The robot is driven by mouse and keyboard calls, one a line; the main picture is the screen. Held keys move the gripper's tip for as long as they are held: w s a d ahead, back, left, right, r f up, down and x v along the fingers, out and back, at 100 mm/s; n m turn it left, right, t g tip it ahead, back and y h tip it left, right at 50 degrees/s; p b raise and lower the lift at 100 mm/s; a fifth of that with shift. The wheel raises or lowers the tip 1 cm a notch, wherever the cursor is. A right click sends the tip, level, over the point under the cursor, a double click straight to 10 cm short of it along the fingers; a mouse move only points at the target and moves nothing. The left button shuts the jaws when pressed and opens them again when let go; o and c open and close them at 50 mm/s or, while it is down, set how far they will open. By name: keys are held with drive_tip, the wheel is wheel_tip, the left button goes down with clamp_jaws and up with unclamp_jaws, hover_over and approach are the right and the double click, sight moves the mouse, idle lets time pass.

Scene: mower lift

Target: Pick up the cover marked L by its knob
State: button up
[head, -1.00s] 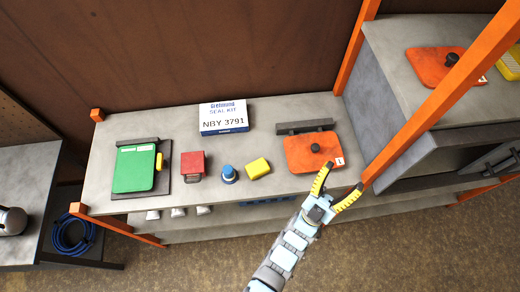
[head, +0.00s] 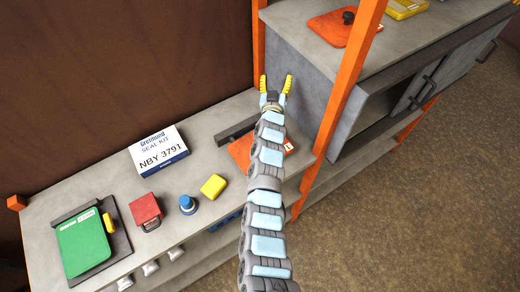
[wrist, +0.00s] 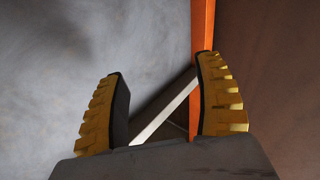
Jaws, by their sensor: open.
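An orange cover (head: 240,150) lies on the lower bench, partly hidden behind my arm. A white tag (head: 288,146) shows at its right corner, but its mark is too small to read for certain. Its knob is hidden. A second orange cover (head: 330,30) with an upright dark knob (head: 348,17) lies on top of the grey cabinet; no mark on it is readable. My gripper (head: 275,82) is open and empty, beside the cabinet's left side and apart from both knobs. In the wrist view its yellow fingers (wrist: 160,88) are spread with no cover between them.
An orange post (head: 350,80) stands at the cabinet's (head: 295,60) front corner, another behind my gripper. The bench holds a dark bar (head: 232,131), a seal kit box (head: 160,150), a yellow block (head: 213,186), a blue knob (head: 187,204), a red block (head: 145,210) and a green panel (head: 83,244).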

drive_tip(key=w+a+n+g+y+b, duration=0.3)
drive_tip(key=w+a+n+g+y, duration=0.3)
drive_tip(key=a+n+g, duration=0.15)
drive_tip(key=s+d+f+n+g+h+b, duration=0.1)
drive_tip(key=s+d+n+g+b, duration=0.25)
drive_tip(key=s, duration=0.65)
drive_tip(key=s+d+f+n+g+h, duration=0.15)
drive_tip(key=s+n+g, duration=0.25)
drive_tip(key=s+g, duration=0.45)
drive_tip(key=shift+t, duration=0.55)
drive_tip(key=f, duration=0.3)
drive_tip(key=a+f+p, duration=0.1)
drive_tip(key=f, duration=0.3)
drive_tip(key=s+f, duration=0.1)
drive_tip(key=f, duration=0.3)
drive_tip(key=shift+s+a+f, duration=0.1)
drive_tip(key=shift+a+f, duration=0.1)
drive_tip(key=f, duration=0.1)
drive_tip(key=a+f+p, duration=0.1)
drive_tip(key=f, duration=0.1)
drive_tip(key=shift+s+a+f, duration=0.15)
drive_tip(key=shift+s+a, duration=0.1)
drive_tip(key=shift+f, duration=0.85)
